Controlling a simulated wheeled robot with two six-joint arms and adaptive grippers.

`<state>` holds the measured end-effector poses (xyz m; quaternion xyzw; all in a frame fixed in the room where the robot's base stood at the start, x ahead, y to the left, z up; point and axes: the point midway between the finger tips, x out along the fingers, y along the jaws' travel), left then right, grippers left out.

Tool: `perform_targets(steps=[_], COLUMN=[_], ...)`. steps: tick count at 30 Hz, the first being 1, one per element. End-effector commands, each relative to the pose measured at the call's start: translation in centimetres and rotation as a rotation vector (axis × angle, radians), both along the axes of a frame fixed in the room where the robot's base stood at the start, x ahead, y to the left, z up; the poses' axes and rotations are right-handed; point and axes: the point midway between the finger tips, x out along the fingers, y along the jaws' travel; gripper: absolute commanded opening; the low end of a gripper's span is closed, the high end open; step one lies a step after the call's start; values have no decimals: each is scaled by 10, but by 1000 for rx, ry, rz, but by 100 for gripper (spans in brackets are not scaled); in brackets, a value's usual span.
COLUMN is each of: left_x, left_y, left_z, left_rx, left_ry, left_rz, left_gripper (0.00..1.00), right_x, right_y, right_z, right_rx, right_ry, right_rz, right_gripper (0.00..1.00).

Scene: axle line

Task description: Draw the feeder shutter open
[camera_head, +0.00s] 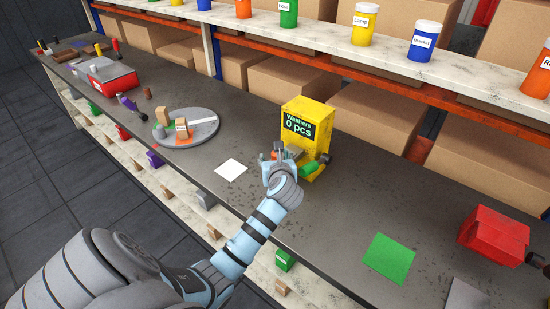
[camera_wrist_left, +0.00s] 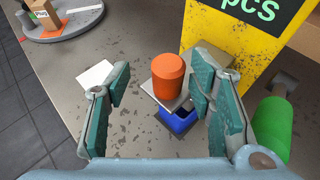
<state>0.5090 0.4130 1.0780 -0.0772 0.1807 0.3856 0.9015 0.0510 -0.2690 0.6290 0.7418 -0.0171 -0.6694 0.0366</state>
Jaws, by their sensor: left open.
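The yellow feeder (camera_head: 318,113), its display reading "Washers 0 pcs", stands on the grey bench; its front also shows in the left wrist view (camera_wrist_left: 212,30). An orange cylindrical knob (camera_wrist_left: 168,78) stands on a thin grey plate (camera_wrist_left: 150,90) low at the feeder's front. I cannot tell for sure that this plate is the shutter. A blue part (camera_wrist_left: 180,122) lies below it. My left gripper (camera_head: 272,160) is at the feeder's front. In the wrist view its fingers (camera_wrist_left: 160,92) are open, with the knob showing between and beyond them; contact is not visible. My right gripper is not in view.
A green cylinder (camera_wrist_left: 273,128) sticks out close to the right finger. A white square (camera_head: 231,170) lies left of the gripper and a green square (camera_head: 389,257) to the right. A round grey tray (camera_head: 203,119) with blocks and a red machine (camera_head: 493,236) stand farther along the bench.

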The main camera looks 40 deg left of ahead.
Motion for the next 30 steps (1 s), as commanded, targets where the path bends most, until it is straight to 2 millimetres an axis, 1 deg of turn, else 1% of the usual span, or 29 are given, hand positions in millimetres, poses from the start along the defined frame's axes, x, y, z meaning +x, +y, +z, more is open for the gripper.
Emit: perform_targets(steps=[2,5,8,15,18,21,27,29,30], left_x=[0,-4,-18,-62,-74,-79,-80,-83,-87], left_y=[-1,-6,-19,-63,-74,-79,-80,-80,-81], left_z=[1,3,11,36,42,46,47,42,35], left_rx=[0,-1,-2,-7,-6,-3,-4,-40,-95], left_ry=[-1,-2,-5,-4,-3,-2,-4,-21,-50], left_rz=[-2,-3,-2,0,0,2,2,15,33], left_gripper=[49,49,49,49,49,49,49,49,49], right_x=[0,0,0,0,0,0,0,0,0], right_y=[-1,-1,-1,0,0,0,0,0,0], right_z=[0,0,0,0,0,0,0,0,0], right_rx=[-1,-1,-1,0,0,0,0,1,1], right_ry=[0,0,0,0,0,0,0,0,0], right_rz=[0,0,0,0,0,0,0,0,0], right_gripper=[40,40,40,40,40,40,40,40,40])
